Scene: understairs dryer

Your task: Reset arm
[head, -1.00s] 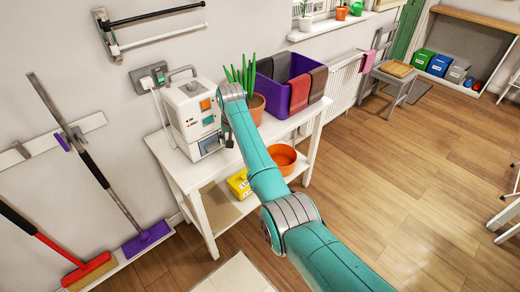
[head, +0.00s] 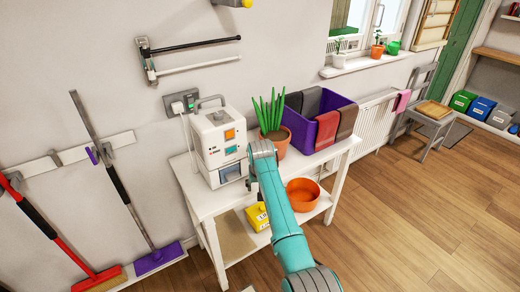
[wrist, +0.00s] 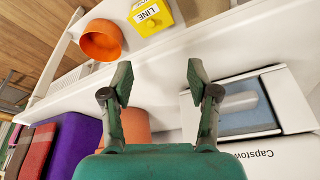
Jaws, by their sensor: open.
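My teal arm (head: 285,225) reaches toward the white table in the head view, its wrist in front of the plant pot and to the right of the white machine (head: 218,145). My gripper (wrist: 160,82) shows in the wrist view with its two dark fingers spread wide and nothing between them. In the head view the fingers are mostly hidden by the wrist. The machine's blue-grey window (wrist: 245,103) lies right of the fingers in the wrist view, and they appear apart from it.
The white table (head: 205,205) also holds a potted plant (head: 272,120) and a purple bin (head: 340,118) with cloths. An orange bowl (head: 302,195) and a yellow box (head: 257,217) are on its lower shelf. A broom and mop lean at left.

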